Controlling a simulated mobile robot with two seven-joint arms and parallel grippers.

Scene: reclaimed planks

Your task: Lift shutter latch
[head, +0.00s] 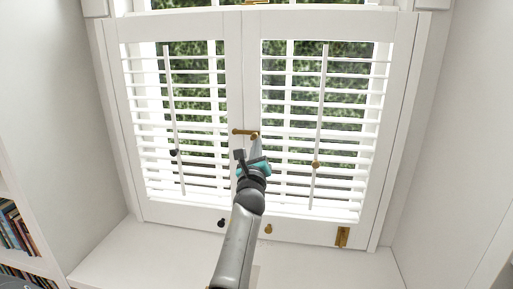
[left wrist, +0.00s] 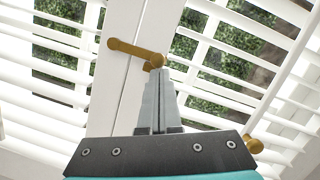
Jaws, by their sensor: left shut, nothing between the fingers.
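The brass shutter latch (head: 243,132) lies across the seam between the two white shutter panels, its bar close to level. It also shows in the left wrist view (left wrist: 132,49), with a round end at the right. My left gripper (head: 256,139) is shut and empty. Its fingertips (left wrist: 158,72) are just below the latch's right end in the left wrist view. I cannot tell whether they touch it. My right gripper is not in view.
The left shutter panel (head: 131,128) and right shutter panel (head: 367,215) stand closed in the window frame. A brass knob (head: 316,165) is on the right panel's tilt rod. A brass piece (head: 342,237) is at the lower right. A bookshelf (head: 14,232) stands at the left. The white sill (head: 150,262) is clear.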

